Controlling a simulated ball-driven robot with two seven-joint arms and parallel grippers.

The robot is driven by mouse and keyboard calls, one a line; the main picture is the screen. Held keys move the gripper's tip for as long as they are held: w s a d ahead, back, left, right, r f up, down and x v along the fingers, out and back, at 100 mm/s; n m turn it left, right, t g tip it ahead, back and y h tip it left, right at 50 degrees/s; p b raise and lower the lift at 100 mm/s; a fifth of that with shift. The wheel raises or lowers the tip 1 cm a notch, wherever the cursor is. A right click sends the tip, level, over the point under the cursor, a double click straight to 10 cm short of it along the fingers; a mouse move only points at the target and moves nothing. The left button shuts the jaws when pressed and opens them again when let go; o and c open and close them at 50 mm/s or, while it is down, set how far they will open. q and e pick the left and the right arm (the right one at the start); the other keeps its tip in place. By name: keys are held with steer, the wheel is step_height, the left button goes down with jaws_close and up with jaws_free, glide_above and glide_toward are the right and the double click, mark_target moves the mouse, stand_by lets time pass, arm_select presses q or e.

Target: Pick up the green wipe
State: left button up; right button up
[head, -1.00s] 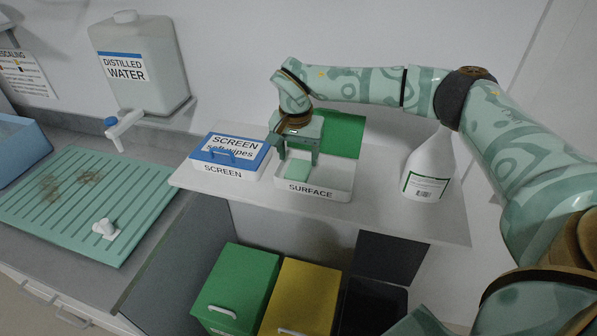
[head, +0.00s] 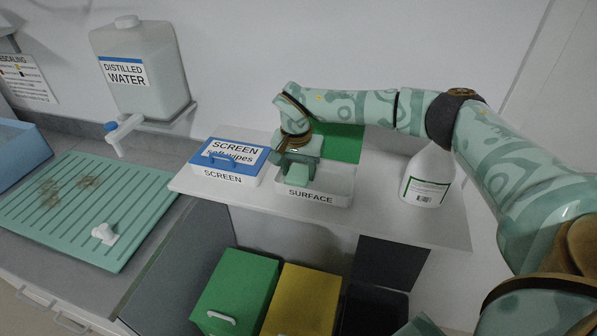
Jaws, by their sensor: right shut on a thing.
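The green wipe (head: 297,176) is a small pale green block at the left of the white SURFACE box (head: 335,200) on the shelf. My right gripper (head: 298,168) reaches down into this box from above and is shut on the wipe. The gripper body hides part of the box's back. I cannot tell whether the wipe still touches the box floor. The box's green lid (head: 343,143) stands open behind it. My left gripper is not in view.
The SCREEN box (head: 226,180) with a blue lid stands close on the left. A white spray bottle (head: 426,183) stands on the right of the shelf (head: 385,226). A distilled water tank (head: 150,80) is at the left. Green (head: 238,285) and yellow (head: 300,300) bins are below.

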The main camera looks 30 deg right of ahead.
mark_target(299, 171)
steer(key=shift+r, duration=0.35)
step_height(299, 171, up, 3)
steer(key=shift+w+f, duration=0.1)
steer(key=shift+f, duration=0.1)
steer(key=s+a+r, duration=0.7)
steer(key=s+r, duration=0.2)
steer(key=s, duration=0.3)
steer(key=shift+r, duration=0.3)
steer(key=shift+s, duration=0.1)
